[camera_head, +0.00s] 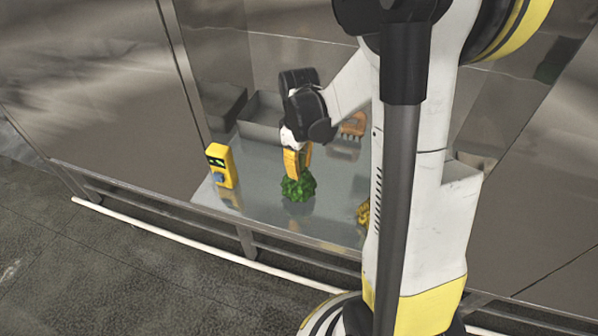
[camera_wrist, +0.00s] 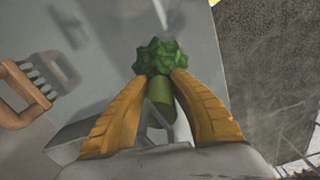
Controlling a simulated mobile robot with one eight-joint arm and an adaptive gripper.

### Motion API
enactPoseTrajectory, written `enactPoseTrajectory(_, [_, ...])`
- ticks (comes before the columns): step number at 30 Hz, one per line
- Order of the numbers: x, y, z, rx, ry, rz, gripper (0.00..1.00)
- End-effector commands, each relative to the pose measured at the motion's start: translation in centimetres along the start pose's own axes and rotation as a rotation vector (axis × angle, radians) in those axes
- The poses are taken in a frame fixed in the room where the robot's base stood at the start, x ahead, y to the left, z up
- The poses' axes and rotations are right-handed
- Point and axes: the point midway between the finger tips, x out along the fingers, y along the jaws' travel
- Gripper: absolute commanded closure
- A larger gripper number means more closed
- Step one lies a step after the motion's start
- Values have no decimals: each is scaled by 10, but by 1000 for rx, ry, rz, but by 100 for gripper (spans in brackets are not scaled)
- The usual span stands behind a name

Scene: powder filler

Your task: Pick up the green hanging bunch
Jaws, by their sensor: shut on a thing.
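The green bunch (camera_head: 298,187) is a bumpy dark green clump at the lower end of my gripper (camera_head: 295,165) in the head view. In the wrist view the green bunch (camera_wrist: 162,58) shows a knobbly head and a paler green stem between the two yellow-orange fingers. My gripper (camera_wrist: 165,78) is shut on it, with the fingertips against both sides just under the head. The bunch is over the grey metal table (camera_head: 250,200). I cannot tell for certain whether it touches the surface.
A yellow device (camera_head: 221,166) with a dark screen stands at the table's left. Grey bins (camera_head: 261,122) stand at the back. An orange brush-like tool (camera_head: 352,126) lies behind my gripper. A yellow object (camera_head: 363,213) is partly hidden by my arm. Steel panels flank the table.

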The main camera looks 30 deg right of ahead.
Motion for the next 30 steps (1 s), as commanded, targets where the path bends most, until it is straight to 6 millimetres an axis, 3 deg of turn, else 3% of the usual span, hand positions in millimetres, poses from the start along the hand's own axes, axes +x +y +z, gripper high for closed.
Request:
enactPoseTrajectory(3, [-25, 5, 7, 4, 0, 0, 100])
enactPoseTrajectory(12, [-65, 44, 64, 6, 0, 0, 100])
enactPoseTrajectory(18, [-81, 62, 88, 3, 0, 0, 100])
enactPoseTrajectory(26, [-87, 68, 96, 0, 0, 0, 100])
enactPoseTrajectory(30, [-83, 64, 87, 10, 0, 0, 100])
